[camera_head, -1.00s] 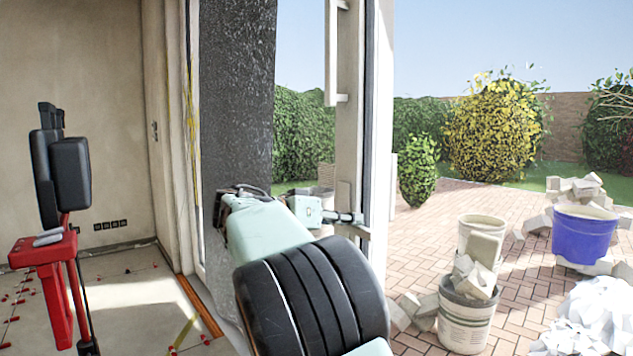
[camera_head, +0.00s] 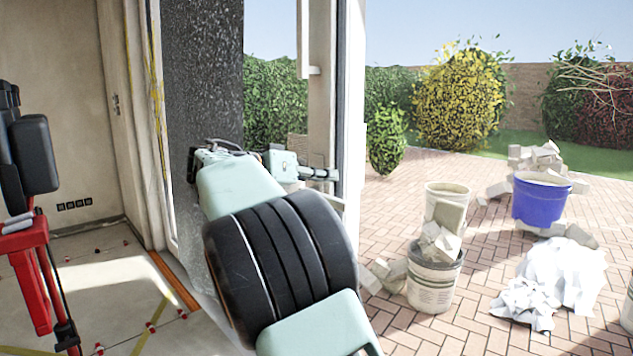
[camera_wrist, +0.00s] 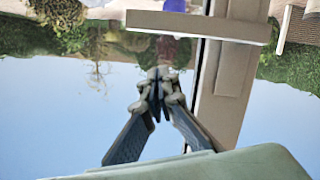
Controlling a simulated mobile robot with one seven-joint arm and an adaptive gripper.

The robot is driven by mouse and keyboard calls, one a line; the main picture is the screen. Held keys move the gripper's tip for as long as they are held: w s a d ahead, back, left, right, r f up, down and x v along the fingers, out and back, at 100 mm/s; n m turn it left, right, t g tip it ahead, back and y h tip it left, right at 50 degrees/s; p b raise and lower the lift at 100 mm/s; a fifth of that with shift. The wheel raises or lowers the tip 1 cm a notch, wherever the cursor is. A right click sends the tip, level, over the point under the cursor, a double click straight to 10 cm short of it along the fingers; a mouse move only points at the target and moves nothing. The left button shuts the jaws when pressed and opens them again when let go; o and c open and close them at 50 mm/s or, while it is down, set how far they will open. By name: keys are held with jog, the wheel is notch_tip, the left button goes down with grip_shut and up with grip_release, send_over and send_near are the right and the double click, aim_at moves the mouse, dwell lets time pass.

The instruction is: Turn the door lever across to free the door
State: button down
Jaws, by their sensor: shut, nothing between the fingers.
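The beige door post (camera_head: 321,110) stands upright in the middle of the head view, with a pale upright bar (camera_head: 303,40) on brackets high on it. My gripper (camera_head: 332,174) is in front of the lower part of this post, its fingers shut and empty. In the wrist view, which is upside down, the shut fingertips (camera_wrist: 157,82) point toward the top against sky and bushes. A beige bar (camera_wrist: 198,26) crosses the post there, apart from the fingertips in the picture; it looks like the door lever. In the head view my gripper and arm hide most of the lever area.
A dark speckled panel (camera_head: 203,90) stands left of the post. Outside are a paved terrace, rubble-filled buckets (camera_head: 435,277), a blue tub (camera_head: 541,200) and a white heap (camera_head: 560,275). A red stand (camera_head: 32,275) is indoors at left.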

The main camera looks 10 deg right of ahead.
jog(key=p+v, duration=0.1)
jog(key=v, duration=0.9)
jog(key=shift+s+d+r, duration=0.2)
jog(key=shift+s, duration=0.1)
